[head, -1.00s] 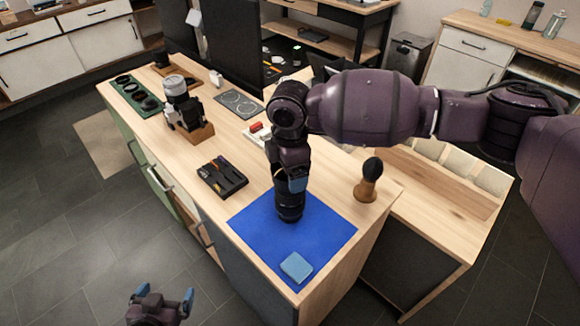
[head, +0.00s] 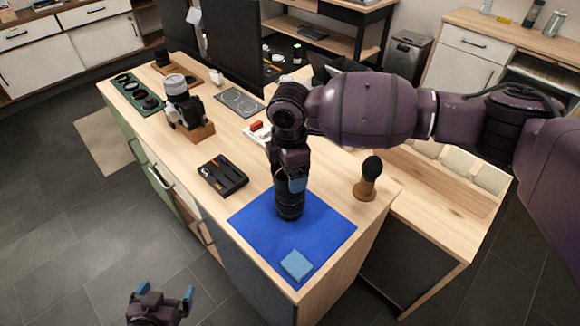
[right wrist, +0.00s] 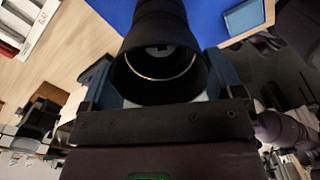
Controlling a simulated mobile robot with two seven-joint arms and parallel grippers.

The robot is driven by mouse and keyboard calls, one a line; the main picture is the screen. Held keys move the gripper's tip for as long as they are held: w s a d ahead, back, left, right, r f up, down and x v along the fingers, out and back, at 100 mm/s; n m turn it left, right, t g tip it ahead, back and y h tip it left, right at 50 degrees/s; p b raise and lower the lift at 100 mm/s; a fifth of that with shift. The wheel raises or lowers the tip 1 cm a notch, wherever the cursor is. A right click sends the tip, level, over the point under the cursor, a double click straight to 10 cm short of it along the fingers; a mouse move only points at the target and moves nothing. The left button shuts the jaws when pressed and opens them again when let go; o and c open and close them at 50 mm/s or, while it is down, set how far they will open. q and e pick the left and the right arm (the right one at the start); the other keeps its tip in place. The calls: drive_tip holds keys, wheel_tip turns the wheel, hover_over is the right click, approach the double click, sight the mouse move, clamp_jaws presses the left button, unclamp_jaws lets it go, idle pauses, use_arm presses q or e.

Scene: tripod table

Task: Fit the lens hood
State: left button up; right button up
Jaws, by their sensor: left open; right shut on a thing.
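My right gripper (head: 291,183) is above the blue mat (head: 325,230), with its jaws shut on a black lens hood (right wrist: 125,82). In the right wrist view the hood is a wide dark ring with its open mouth toward me, between the blue fingers. A black lens (head: 290,209) stands upright on the mat directly below the gripper. It also shows beyond the hood in the right wrist view (right wrist: 158,14). The hood appears in line with the lens; I cannot tell how firmly they are joined. My left gripper (head: 160,297) is open and empty, off the table at the bottom.
A blue cloth (head: 297,265) lies on the mat's front part. A brush (head: 367,180) stands right of the mat; a black tool tray (head: 222,177) lies to its left. Farther back are a camera (head: 184,108) on a wooden stand and a green mat (head: 124,98) with dark rings.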

drive_tip(key=shift+f, duration=0.4)
idle(0.4)
idle(0.5)
drive_tip(key=o, duration=0.7)
